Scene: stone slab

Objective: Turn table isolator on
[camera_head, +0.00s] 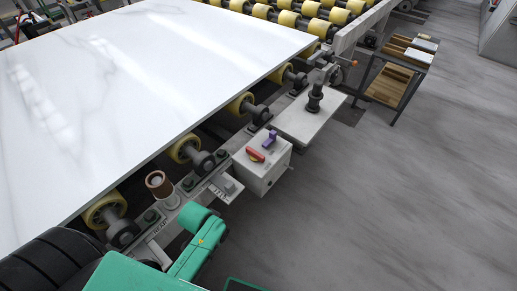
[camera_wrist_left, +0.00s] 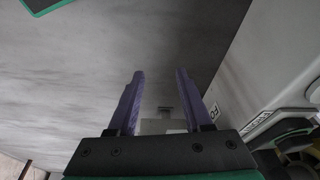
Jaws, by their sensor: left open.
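The isolator is a red rotary handle on a yellow plate (camera_head: 255,154), on the upper face of a white box (camera_head: 262,173) at the table's side. Its handle lies slanted across the plate. A small purple piece (camera_head: 270,140) stands beside it on the box. My green left arm comes in from the lower left, short of the box; its gripper is hidden in the head view. In the left wrist view my left gripper (camera_wrist_left: 162,102) is open, its purple fingers apart and empty. A pale shape (camera_wrist_left: 158,127) shows between them; I cannot tell what it is.
A large white marble slab (camera_head: 150,75) lies on the roller table with yellow rollers (camera_head: 240,103). A brown-topped post (camera_head: 158,183) and a grey shelf (camera_head: 308,118) are along its edge. A small wooden-shelved cart (camera_head: 395,75) stands at the back right. The grey floor (camera_head: 400,200) is clear.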

